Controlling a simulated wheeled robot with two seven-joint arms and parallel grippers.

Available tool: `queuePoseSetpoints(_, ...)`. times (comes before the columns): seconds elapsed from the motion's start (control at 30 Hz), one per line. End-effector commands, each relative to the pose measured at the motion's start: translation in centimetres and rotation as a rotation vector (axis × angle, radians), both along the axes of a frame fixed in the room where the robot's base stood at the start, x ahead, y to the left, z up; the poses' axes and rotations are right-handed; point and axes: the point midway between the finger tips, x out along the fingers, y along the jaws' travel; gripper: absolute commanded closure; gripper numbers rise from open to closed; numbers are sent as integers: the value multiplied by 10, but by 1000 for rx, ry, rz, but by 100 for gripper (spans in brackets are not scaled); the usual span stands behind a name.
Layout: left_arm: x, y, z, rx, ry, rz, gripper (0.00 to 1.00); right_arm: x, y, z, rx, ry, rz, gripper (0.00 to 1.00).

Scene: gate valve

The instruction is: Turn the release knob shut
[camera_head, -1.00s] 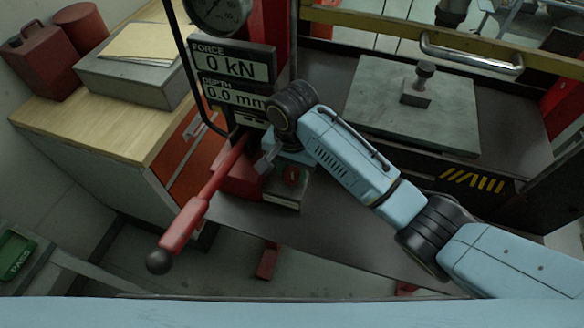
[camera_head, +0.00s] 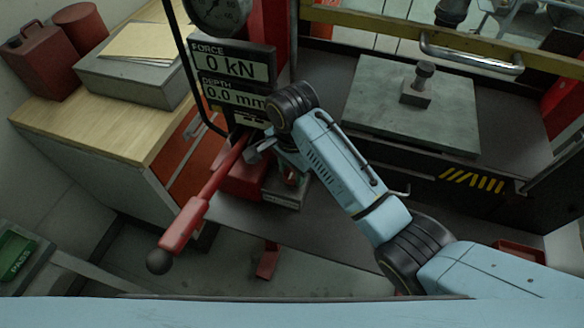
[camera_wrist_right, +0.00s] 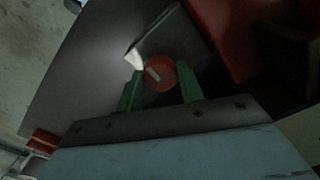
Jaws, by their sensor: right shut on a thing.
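The release knob (camera_wrist_right: 158,70) is round and red with a pale bar mark across its face. My right gripper (camera_wrist_right: 159,82) has its two green fingers on either side of the knob, shut on it. In the head view my right gripper (camera_head: 291,174) is low at the small block at the foot of the press, and the wrist above it hides most of the knob. My left gripper is not in view.
A red pump lever (camera_head: 198,210) with a black ball end slants down just left of my right wrist. The display (camera_head: 234,78) reads 0 kN and 0.0 mm. A grey plate (camera_head: 405,110) lies at the right. A wooden-topped cabinet (camera_head: 100,125) stands at the left.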

Motion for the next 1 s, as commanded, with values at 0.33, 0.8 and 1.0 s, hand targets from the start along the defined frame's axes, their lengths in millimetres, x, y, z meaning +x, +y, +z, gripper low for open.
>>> queuePoseSetpoints(0.33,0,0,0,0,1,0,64,1,0,1,1,-4,-2,45)
queuePoseSetpoints(0.8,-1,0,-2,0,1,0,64,1,1,12,3,-4,1,41)
queuePoseSetpoints(1.0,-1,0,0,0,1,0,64,4,-2,47,-2,-12,2,41)
